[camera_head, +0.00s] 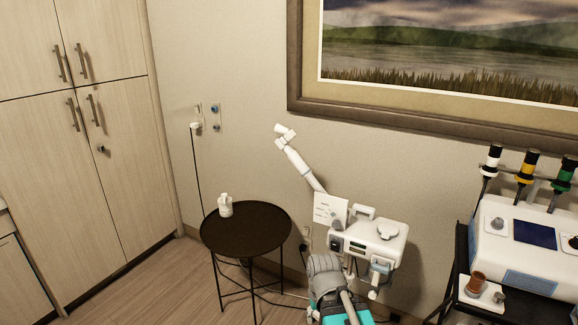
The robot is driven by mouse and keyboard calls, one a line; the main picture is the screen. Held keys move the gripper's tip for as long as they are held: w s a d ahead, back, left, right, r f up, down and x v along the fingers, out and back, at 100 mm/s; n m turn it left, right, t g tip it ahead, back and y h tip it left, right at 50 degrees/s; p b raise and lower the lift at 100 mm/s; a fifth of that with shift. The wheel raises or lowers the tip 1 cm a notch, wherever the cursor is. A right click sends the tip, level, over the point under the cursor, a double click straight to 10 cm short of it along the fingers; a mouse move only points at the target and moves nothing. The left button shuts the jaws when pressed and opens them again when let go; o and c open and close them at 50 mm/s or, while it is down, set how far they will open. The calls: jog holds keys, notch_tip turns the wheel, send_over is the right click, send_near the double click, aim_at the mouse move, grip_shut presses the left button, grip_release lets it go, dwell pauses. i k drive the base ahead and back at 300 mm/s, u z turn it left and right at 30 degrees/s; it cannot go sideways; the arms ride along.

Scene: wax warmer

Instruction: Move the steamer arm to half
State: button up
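The white steamer arm (301,165) rises up and to the left from a white machine (379,240) and ends in a small nozzle head (285,134) in front of the wall. The machine has a dark green display on its front, a round lid on top and a white card at its left. A grey and teal part of my own body stands in front of the machine at the bottom of the picture. I see no gripper fingers, so my gripper's place relative to the steamer arm cannot be told.
A round dark table (262,232) with a small white bottle (225,206) stands left of the machine. Tall cabinets (95,130) line the left. Floor (165,285) is clear at lower left.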

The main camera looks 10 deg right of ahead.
aim_at(302, 168)
jog(key=z, duration=0.1)
jog(key=i, duration=0.95)
jog(key=u, duration=0.05)
